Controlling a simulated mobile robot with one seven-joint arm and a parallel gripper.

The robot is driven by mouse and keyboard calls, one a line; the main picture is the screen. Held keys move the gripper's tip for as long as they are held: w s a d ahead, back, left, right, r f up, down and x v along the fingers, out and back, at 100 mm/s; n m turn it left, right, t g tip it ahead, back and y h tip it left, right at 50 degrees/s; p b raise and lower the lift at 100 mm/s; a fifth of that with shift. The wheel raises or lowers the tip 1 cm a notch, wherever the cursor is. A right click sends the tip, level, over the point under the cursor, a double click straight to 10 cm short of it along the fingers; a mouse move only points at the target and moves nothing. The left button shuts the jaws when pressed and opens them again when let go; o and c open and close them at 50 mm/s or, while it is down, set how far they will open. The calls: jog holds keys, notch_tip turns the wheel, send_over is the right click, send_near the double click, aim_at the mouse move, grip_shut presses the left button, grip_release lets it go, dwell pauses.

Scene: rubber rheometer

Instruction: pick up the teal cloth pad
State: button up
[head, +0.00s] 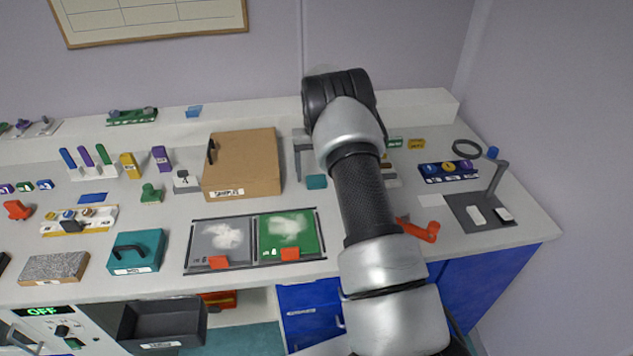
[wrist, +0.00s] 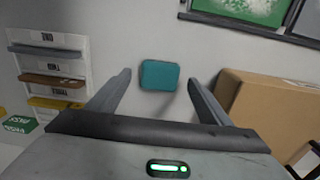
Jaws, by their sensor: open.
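The teal cloth pad (wrist: 159,75) lies flat on the white bench top. In the wrist view it sits just beyond my open fingers, roughly midway between them. In the head view the pad (head: 316,182) shows as a small teal patch to the right of the cardboard box. My gripper (wrist: 158,88) is open and empty, with both fingers apart. In the head view my gripper is hidden behind my own arm.
A cardboard box (head: 242,165) stands close to the pad; it also shows in the wrist view (wrist: 268,105). A rack with labelled shelves (wrist: 50,70) is on the pad's other side. The two-panel tray (head: 257,262) lies nearer the bench's front edge. Bare bench surrounds the pad.

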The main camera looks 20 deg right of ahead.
aim_at(316, 179)
jog(key=shift+f, duration=0.7)
jog(key=c, duration=1.1)
notch_tip(316, 179, up, 10)
jog(key=shift+r, duration=0.1)
jog(key=o, duration=0.4)
jog(key=c, duration=0.3)
